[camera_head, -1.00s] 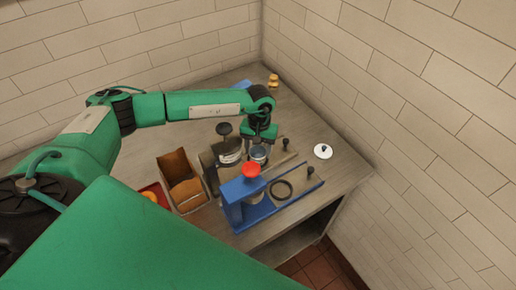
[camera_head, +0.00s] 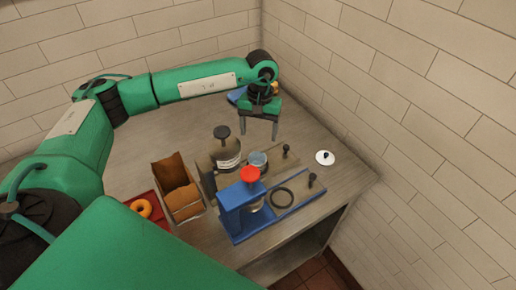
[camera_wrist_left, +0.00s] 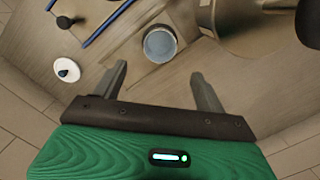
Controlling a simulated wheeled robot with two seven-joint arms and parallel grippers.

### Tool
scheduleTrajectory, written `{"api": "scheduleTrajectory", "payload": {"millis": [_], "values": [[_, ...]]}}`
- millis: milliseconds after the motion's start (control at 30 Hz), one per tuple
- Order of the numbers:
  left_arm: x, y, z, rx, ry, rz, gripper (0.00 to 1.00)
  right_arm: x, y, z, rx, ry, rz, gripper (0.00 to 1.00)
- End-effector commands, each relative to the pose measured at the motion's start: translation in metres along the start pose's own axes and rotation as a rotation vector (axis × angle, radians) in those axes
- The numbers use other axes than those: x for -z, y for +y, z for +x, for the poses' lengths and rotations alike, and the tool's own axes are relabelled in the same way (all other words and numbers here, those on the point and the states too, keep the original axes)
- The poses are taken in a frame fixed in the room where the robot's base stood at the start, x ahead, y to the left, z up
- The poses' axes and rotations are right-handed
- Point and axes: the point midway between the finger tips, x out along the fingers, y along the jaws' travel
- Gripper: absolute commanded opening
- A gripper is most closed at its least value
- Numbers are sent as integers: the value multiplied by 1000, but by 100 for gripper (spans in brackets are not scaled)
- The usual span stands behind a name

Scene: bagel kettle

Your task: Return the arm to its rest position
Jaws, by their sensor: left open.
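My left arm reaches in from the left in the head view. Its gripper (camera_head: 260,131) hangs with two fingers apart, open and empty, above the back part of the table (camera_head: 320,187). In the left wrist view the spread gripper fingers (camera_wrist_left: 162,88) also show, with nothing between them. A small cup with a blue-grey inside (camera_head: 258,160) stands in front of the gripper, apart from it. It also shows in the left wrist view (camera_wrist_left: 160,44) beyond the fingertips. My right gripper is not in view.
A kettle with a black knob (camera_head: 227,153), a blue frame with a red knob (camera_head: 240,205), a brown box (camera_head: 177,186), a red tray with a bagel (camera_head: 141,208) and a white lid (camera_head: 325,158) stand on the table. Tiled walls close off the back and right.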

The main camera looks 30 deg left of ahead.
Motion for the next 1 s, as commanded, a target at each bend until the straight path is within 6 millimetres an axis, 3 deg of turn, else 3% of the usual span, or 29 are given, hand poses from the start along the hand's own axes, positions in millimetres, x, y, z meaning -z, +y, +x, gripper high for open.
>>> {"api": "scheduleTrajectory", "payload": {"millis": [200, 733, 867, 1000], "values": [[0, 0, -19, 0, 0, -1, 73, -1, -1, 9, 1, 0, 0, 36], [0, 0, -22, 0, -1, -1, 73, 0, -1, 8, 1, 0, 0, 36], [-2, 0, -37, 0, 0, -1, 73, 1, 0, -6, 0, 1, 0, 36], [-5, 0, -64, 0, 0, -1, 73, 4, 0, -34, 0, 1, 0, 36]]}}
